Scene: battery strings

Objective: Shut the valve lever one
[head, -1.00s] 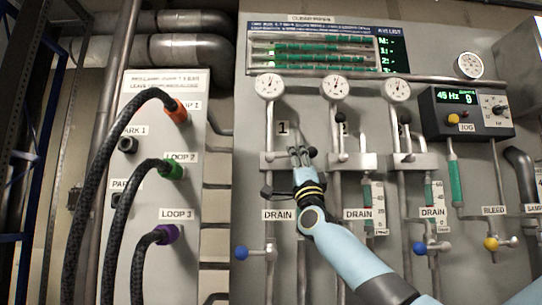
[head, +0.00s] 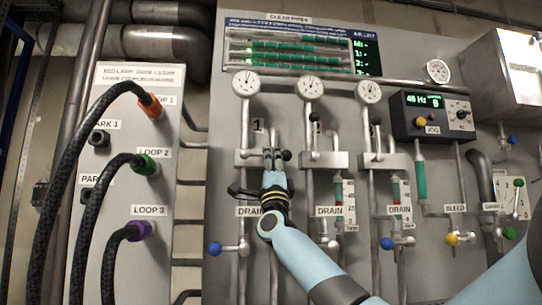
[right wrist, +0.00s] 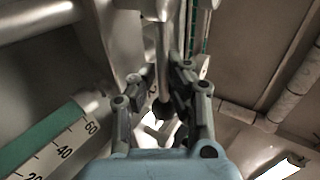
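The black knob of valve lever one (head: 287,155) is at the first pipe, under the label 1 (head: 258,125). My right gripper (head: 272,153) is in front of that pipe, just left of the knob, and hides part of the valve. In the right wrist view my right gripper (right wrist: 165,70) has its two fingers apart. A dark round knob (right wrist: 166,110) and a grey bar show between the fingers; I cannot tell whether they touch. My left gripper is not in view.
Two similar valves with black knobs stand to the right, at the second (head: 315,117) and third (head: 376,120) pipes. A blue drain knob (head: 214,249) is below left. The loop panel (head: 165,95) with black hoses is at the left.

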